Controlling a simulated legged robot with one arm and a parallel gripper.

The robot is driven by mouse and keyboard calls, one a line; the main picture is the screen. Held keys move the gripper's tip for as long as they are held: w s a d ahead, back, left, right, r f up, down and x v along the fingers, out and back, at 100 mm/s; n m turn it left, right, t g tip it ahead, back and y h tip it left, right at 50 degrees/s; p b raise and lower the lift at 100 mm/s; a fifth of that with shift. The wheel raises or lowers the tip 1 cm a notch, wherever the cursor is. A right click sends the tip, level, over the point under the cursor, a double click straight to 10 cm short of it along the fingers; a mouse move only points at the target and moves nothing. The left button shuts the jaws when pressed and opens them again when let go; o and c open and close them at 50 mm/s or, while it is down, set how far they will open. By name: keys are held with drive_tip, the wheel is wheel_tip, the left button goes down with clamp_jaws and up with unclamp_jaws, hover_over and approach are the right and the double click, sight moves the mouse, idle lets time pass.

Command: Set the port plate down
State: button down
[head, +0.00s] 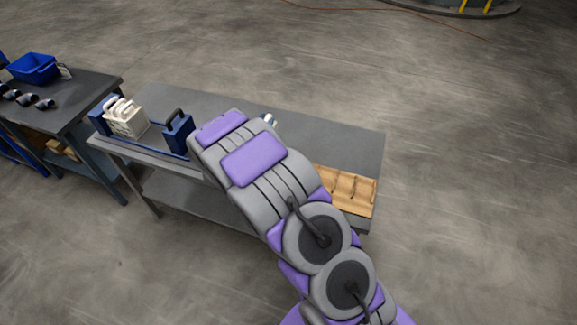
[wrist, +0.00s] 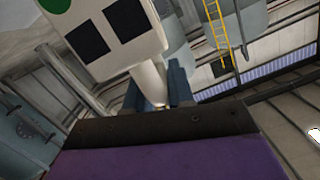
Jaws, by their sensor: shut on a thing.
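The port plate (wrist: 143,22), as I take it, is a white plate with dark square patches and a green round mark, seen close up in the wrist view. Its white stem sits between the two blue-grey fingers of my gripper (wrist: 155,88), which is shut on it. In the head view my arm hides the gripper and most of the plate. Only a small pale and blue bit (head: 269,120) shows past the arm, above the grey table (head: 325,135); I cannot tell what it is. Contact between plate and table cannot be seen.
At the table's left end stand white handled plates (head: 125,117) in a blue holder and a blue block with a dark handle (head: 178,132). A wooden rack (head: 345,190) lies at the right front. A side bench (head: 75,95) holds a blue bin (head: 33,68). The table's back right is clear.

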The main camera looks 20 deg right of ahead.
wheel_tip(320, 180, down, 10)
drive_tip(key=shift+r+b, duration=0.1)
drive_tip(key=shift+b, duration=0.6)
drive_tip(key=c, duration=1)
unclamp_jaws()
drive_tip(key=shift+s, duration=0.1)
drive_tip(key=p+v, duration=0.1)
drive_tip(key=v, duration=1.1)
drive_tip(key=shift+r, duration=0.1)
drive_tip(key=shift+a, duration=0.1)
